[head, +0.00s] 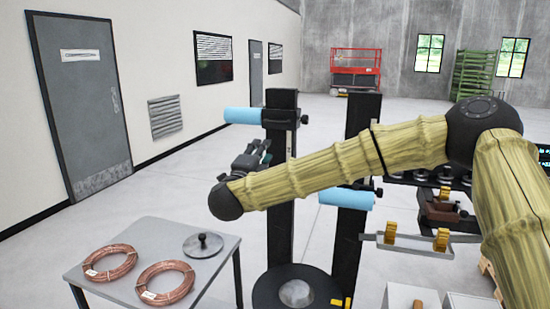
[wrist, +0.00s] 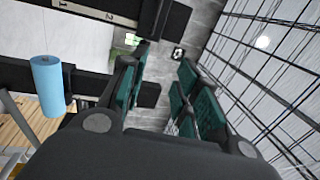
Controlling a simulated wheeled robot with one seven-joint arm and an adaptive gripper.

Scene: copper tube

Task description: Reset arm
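My arm reaches from the right across the head view, raised and bent, with its end near the left black post. My gripper (head: 254,156) is small and partly hidden behind my wrist there. In the wrist view my gripper (wrist: 160,78) shows two dark fingers with green pads, apart and with nothing between them. Two copper tube coils, a left one (head: 110,264) and a right one (head: 165,284), lie on the grey table (head: 90,293). A round metal disc with a knob (head: 203,244) lies behind them.
Two black posts, one left (head: 282,120) and one right (head: 360,120), carry blue rollers (head: 243,115) close to my gripper. A round black base (head: 290,292) stands below. A rack with yellow parts (head: 418,241) is at right. Open floor lies behind.

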